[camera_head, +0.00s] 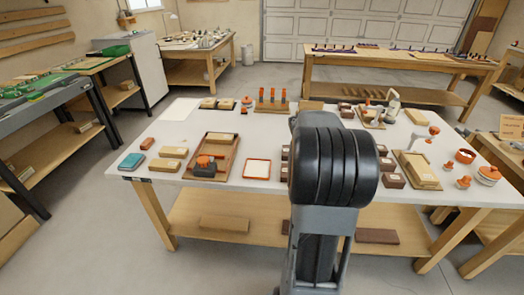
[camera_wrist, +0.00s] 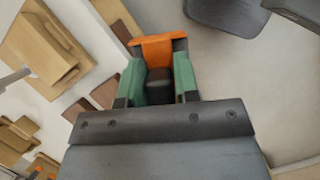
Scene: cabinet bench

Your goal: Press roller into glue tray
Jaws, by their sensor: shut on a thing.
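In the wrist view my gripper (camera_wrist: 158,85) has green fingers closed on an orange and black piece (camera_wrist: 158,47), which looks like the roller. Its orange bar spans beyond the fingertips and its dark part sits between them. A shallow pale tray with an orange rim (camera_head: 246,169), which looks like the glue tray, lies on the white bench left of my arm in the head view. The glue tray does not show clearly in the wrist view. In the head view my gripper and the held piece are hidden behind my black arm link.
The white bench top (camera_head: 180,135) carries a wooden tray with orange and black items (camera_head: 232,150), a teal box (camera_head: 132,161), brown blocks (camera_head: 392,181), a wooden board (camera_head: 417,169) and orange-lidded pots (camera_head: 489,173).

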